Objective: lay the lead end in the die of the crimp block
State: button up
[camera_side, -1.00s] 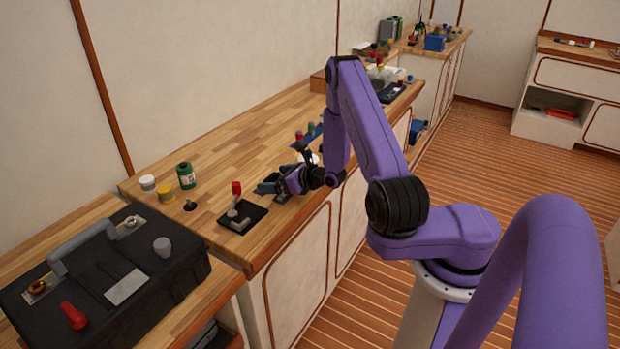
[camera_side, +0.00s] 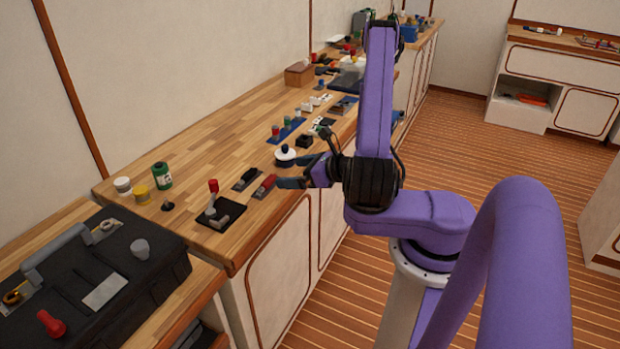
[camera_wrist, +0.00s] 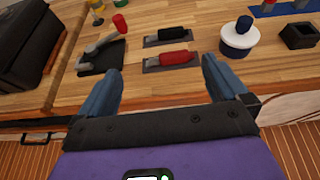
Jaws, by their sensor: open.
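My gripper (camera_side: 290,183) is open and empty at the front edge of the bench. In the wrist view its two blue fingers (camera_wrist: 163,88) are wide apart, with bare wood between them. Just beyond them lies a red lead-like piece (camera_wrist: 170,59) on a grey plate; a black one (camera_wrist: 169,34) lies on a similar plate behind it. Both also show in the side view, red (camera_side: 265,185) and black (camera_side: 248,176). What looks like the crimp block, a grey lever device with a red knob on a black base (camera_wrist: 104,58), stands left of them. Its die is not clear.
A white round pot with a blue knob (camera_wrist: 240,42) stands right of the plates, and a black square holder (camera_wrist: 299,36) beyond it. A black case (camera_side: 100,285) is at the left. Bare wood lies along the bench front.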

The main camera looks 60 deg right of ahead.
jog(key=w+a+r+n+g+y, duration=0.2)
jog(key=a+n+y, duration=0.3)
jog(key=a, duration=0.1)
jog(key=w+a+r+n+g+y, duration=0.1)
jog(key=w+a+r+n+y, duration=0.1)
jog(key=a+r+n+y, duration=0.25)
jog(key=s+a+n+g+y, duration=0.3)
jog(key=s+a+n+g, duration=0.1)
jog(key=a+n+g, duration=0.5)
jog(key=s+r+n+h, duration=0.3)
jog(key=s+n+h, duration=0.3)
jog(key=s+n, duration=0.4)
jog(key=s+d+r+n+g+h, duration=0.1)
jog(key=s+r+n+h, duration=0.2)
jog(key=n, duration=1.6)
jog(key=s+h, duration=0.3)
jog(key=s, duration=0.4)
jog(key=shift+g, duration=0.3)
jog(key=shift+s+r+n, duration=0.1)
jog(key=shift+s+n, duration=0.05)
jog(key=shift+n, duration=0.2)
jog(key=c, duration=0.9)
